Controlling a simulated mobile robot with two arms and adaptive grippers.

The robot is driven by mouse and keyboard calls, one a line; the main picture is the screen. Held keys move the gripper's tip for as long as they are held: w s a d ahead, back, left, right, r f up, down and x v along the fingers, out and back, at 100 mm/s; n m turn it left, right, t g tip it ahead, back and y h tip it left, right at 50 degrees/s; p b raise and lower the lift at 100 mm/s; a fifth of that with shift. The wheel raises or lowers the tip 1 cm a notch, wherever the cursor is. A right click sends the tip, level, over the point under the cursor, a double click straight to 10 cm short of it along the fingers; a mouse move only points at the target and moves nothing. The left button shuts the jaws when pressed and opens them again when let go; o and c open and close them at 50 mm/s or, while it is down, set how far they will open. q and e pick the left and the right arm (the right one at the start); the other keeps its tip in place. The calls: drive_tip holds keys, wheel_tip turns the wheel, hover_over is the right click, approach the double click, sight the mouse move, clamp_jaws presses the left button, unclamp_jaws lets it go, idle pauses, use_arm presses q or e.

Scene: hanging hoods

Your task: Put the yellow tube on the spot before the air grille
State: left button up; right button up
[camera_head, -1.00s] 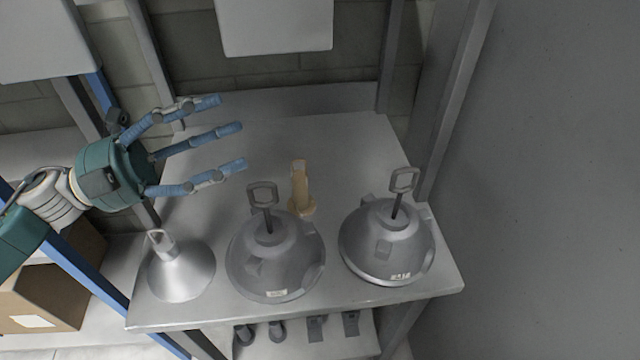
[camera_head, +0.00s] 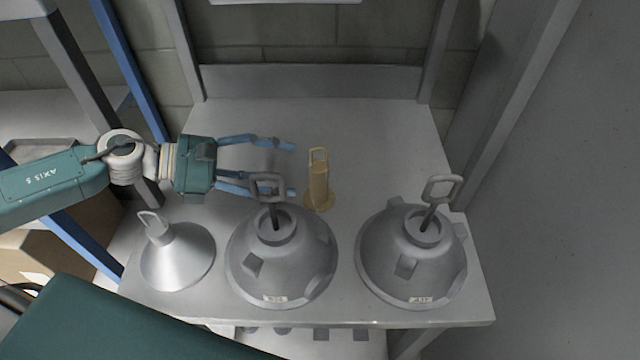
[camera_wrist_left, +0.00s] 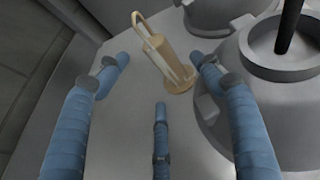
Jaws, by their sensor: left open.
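The yellow tube (camera_head: 319,188) stands upright on the grey table, with a loop handle on top and a round flange at its foot. It stands behind the gap between two big grey hoods. My left gripper (camera_head: 288,168) is open, just left of the tube, its blue fingers pointing at it. In the left wrist view the tube (camera_wrist_left: 166,60) is ahead of the open fingers (camera_wrist_left: 160,85), with nothing between them. The air grille and the spot before it cannot be made out. My right gripper is not in view.
A big hood (camera_head: 282,262) with a ring handle stands close in front of my left fingers. Another big hood (camera_head: 412,258) stands at right and a small cone hood (camera_head: 178,256) at left. The table's (camera_head: 380,125) back part is clear. A wall is at right.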

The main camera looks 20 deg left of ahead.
sight(319, 174)
use_arm(q)
drive_tip(key=x, duration=0.3)
drive_tip(key=shift+w+d+p, duration=0.25)
drive_tip(key=shift+d+p, duration=0.1)
drive_tip(key=shift+p, duration=0.05)
drive_tip(key=shift+w+d, duration=0.1)
drive_tip(key=shift+d, duration=0.05)
drive_tip(key=p+x, duration=0.2)
drive_tip(key=x, duration=0.2)
drive_tip(key=shift+w+d+f+p, duration=0.1)
drive_tip(key=shift+w+f+p, duration=0.05)
drive_tip(key=shift+f+p, duration=0.15)
drive_tip(key=shift+d+f, duration=0.1)
drive_tip(key=shift+d, duration=0.1)
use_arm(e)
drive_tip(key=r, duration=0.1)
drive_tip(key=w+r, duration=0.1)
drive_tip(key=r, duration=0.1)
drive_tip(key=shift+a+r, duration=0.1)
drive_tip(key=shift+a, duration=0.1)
use_arm(q)
drive_tip(key=shift+c, duration=1)
drive_tip(key=c, duration=1.4)
